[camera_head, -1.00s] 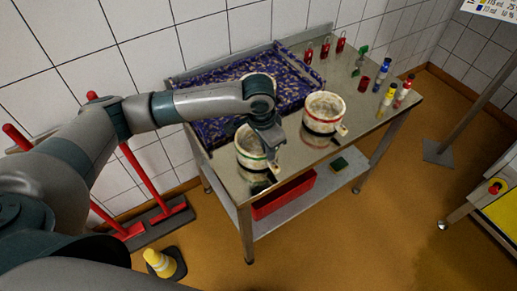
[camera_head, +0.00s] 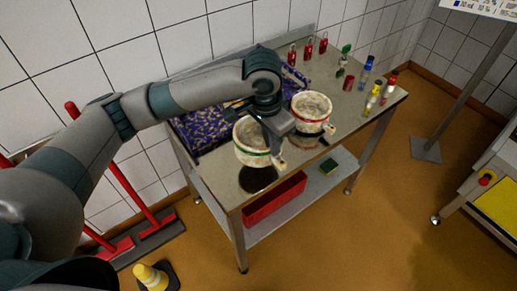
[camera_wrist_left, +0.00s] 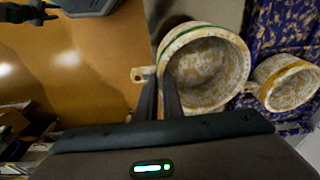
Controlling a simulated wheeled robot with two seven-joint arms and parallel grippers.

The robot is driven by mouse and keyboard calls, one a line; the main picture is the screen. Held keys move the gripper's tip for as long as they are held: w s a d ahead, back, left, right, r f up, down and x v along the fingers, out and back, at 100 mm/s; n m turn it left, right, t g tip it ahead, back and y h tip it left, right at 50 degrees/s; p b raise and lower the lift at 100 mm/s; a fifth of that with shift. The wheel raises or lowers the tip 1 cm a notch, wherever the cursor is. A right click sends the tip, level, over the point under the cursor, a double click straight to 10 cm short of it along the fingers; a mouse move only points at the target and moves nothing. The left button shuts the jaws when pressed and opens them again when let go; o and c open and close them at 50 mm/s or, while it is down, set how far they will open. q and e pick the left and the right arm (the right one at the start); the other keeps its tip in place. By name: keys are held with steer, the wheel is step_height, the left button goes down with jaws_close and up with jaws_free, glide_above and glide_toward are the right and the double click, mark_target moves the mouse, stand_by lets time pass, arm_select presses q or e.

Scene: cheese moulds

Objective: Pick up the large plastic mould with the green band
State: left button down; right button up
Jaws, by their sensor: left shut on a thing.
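The large cream mould with the green band (camera_head: 245,150) is off the table, with a dark shadow beneath it on the tabletop. My left gripper (camera_head: 274,139) is shut on its wall near the side handle. In the left wrist view, the two fingers (camera_wrist_left: 160,100) close on the wall of the mould (camera_wrist_left: 205,104), whose open, empty-looking inside faces the camera. A similar mould with a red band (camera_head: 312,110) stands to the right on the table. My right gripper is not visible.
The steel table (camera_head: 225,182) carries a purple patterned mat (camera_head: 200,130) at the back left. Several small bottles, some red (camera_head: 308,50), stand at the back and right. A red bin (camera_head: 275,200) is on the lower shelf. Bare tabletop lies at the front.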

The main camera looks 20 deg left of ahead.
arm_select(q)
steer(key=s+d+r+b, duration=0.1)
steer(key=d+r, duration=0.3)
steer(key=d, duration=0.2)
steer(key=shift+s+d, duration=0.2)
steer(key=shift+d, duration=0.15)
steer(key=shift+r, duration=0.1)
steer(key=shift+w, duration=0.1)
